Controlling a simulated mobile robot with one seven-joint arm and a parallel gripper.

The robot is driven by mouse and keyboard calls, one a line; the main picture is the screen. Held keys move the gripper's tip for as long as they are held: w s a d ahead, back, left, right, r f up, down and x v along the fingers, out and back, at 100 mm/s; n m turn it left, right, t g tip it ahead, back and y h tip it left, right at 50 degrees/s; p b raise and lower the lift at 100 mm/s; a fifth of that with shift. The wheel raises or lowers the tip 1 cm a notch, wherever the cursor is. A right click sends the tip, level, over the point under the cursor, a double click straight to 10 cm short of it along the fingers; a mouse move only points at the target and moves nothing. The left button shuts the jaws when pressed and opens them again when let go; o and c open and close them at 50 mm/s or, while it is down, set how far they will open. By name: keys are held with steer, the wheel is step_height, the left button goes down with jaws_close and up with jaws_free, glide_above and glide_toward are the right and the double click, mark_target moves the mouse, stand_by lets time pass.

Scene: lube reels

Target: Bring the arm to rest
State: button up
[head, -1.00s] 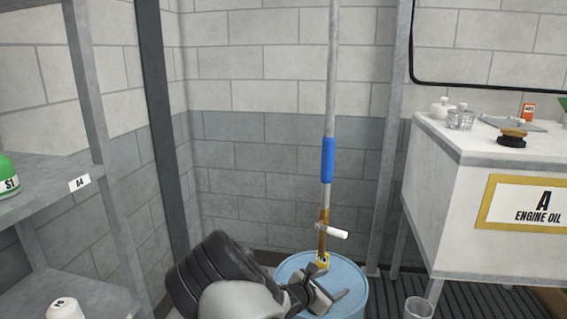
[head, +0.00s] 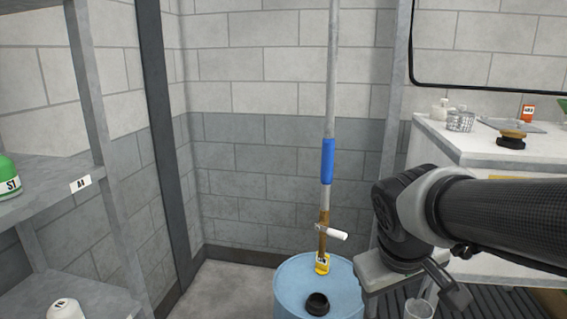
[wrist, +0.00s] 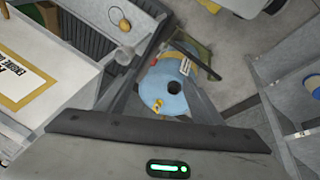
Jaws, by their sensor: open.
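My gripper (head: 420,285) hangs at the lower right of the head view, right of the blue drum (head: 290,290), with my arm reaching in from the right edge. Its jaws are open, with nothing seen between them. In the wrist view the fingers (wrist: 160,75) spread above the blue drum (wrist: 152,88), which lies well below them. A black ring-shaped piece (head: 318,303) sits on the drum top, also visible in the wrist view (wrist: 173,88). A pump with a blue sleeve (head: 328,160) and white handle (head: 331,232) stands upright on the drum.
The engine oil cabinet (head: 425,140) stands at the right, partly behind my arm, with jars (head: 460,119) and a brush (head: 511,138) on top. A clear cup (head: 418,309) is low beside the drum. Grey shelving (head: 50,195) fills the left. Floor left of the drum is clear.

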steer(key=s+a+r+m+t+y, duration=0.25)
steer(key=s+a, duration=0.25)
steer(key=s, duration=0.3)
step_height(320, 180, up, 15)
steer(key=p, duration=1.4)
steer(key=shift+g, duration=0.45)
